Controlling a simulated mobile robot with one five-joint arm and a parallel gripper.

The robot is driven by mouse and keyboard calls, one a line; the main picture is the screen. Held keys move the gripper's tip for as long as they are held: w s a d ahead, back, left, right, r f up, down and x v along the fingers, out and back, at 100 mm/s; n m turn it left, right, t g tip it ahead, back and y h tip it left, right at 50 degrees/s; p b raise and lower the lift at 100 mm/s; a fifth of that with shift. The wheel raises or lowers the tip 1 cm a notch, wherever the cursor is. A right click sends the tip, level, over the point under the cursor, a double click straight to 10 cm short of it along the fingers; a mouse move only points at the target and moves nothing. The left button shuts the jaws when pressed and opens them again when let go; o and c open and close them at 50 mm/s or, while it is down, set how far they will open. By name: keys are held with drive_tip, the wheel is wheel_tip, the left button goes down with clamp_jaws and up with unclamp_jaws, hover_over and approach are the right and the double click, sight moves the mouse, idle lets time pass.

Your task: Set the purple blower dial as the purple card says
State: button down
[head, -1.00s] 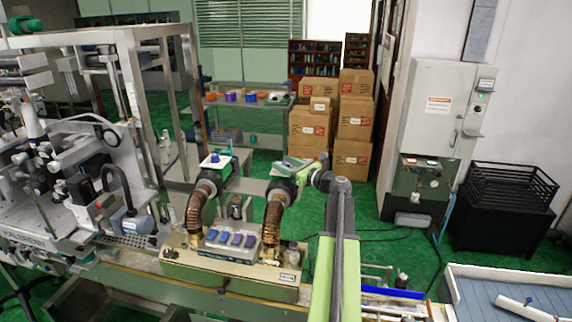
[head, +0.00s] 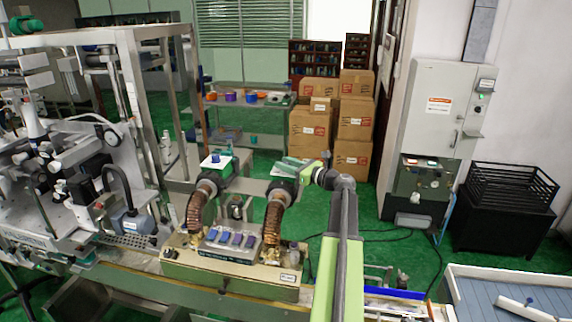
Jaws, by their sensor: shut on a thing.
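Two blowers with ribbed copper hoses stand on the beige machine base. The left blower (head: 216,182) has a white dial plate (head: 215,163) on top with a small blue dial (head: 215,157). My gripper (head: 296,166) is at the top of the right blower (head: 282,192), its green and grey jaws over the dial plate there. It is shut on the dial of that blower. The jaws hide this dial, so its colour and setting cannot be read. I cannot make out a purple card with readable marks.
A tray of blue and purple blocks (head: 231,242) sits between the hoses. A metal frame machine (head: 110,190) stands left. Cardboard boxes (head: 310,125), a grey cabinet (head: 440,115) and a black crate (head: 510,190) stand behind. Green floor lies open between.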

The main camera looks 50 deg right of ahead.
drive_tip(key=n+y, duration=0.1)
drive_tip(key=y, duration=0.1)
drive_tip(key=n+g+y, duration=0.1)
drive_tip(key=y, duration=0.1)
drive_tip(key=n+g+y, duration=0.1)
drive_tip(key=n+y, duration=0.1)
drive_tip(key=shift+w+d, duration=0.15)
drive_tip(key=shift+d, duration=0.15)
drive_tip(key=shift+a+n+g+y, duration=0.2)
drive_tip(key=shift+n+g+y, duration=2.5)
drive_tip(key=shift+y, duration=0.4)
drive_tip(key=shift+r, duration=0.1)
drive_tip(key=c, duration=1.1)
unclamp_jaws()
drive_tip(key=shift+o, duration=0.2)
drive_tip(key=shift+a, duration=0.1)
